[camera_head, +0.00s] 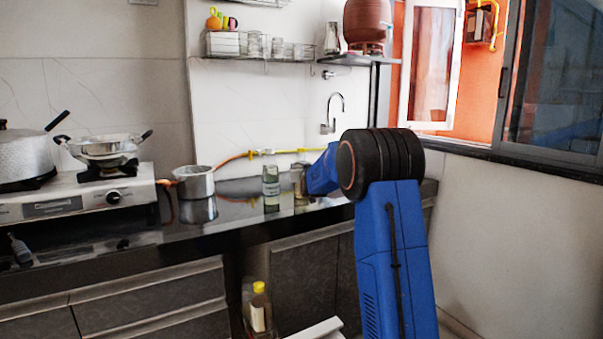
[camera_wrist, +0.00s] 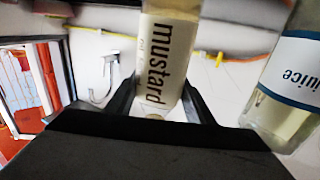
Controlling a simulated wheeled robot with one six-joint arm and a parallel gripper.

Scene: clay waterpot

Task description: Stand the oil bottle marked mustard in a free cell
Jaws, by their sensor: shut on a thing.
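The oil bottle marked mustard (camera_wrist: 170,45) has a cream label and pale contents. In the wrist view it stands between the two fingers of my gripper (camera_wrist: 158,100), which is shut on it. Its ends are cut off or hidden there. In the head view the bottle (camera_head: 297,176) is small at the tip of my gripper (camera_head: 304,181), above or on the dark counter; I cannot tell whether it touches. No cell is clearly visible in either view.
A clear bottle (camera_head: 271,182) stands on the counter (camera_head: 235,212), left of my gripper; the wrist view shows a bottle marked juice (camera_wrist: 290,75) close at right. A steel pot (camera_head: 194,182) is further left. A yellow-capped bottle (camera_head: 258,308) stands low, below the counter.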

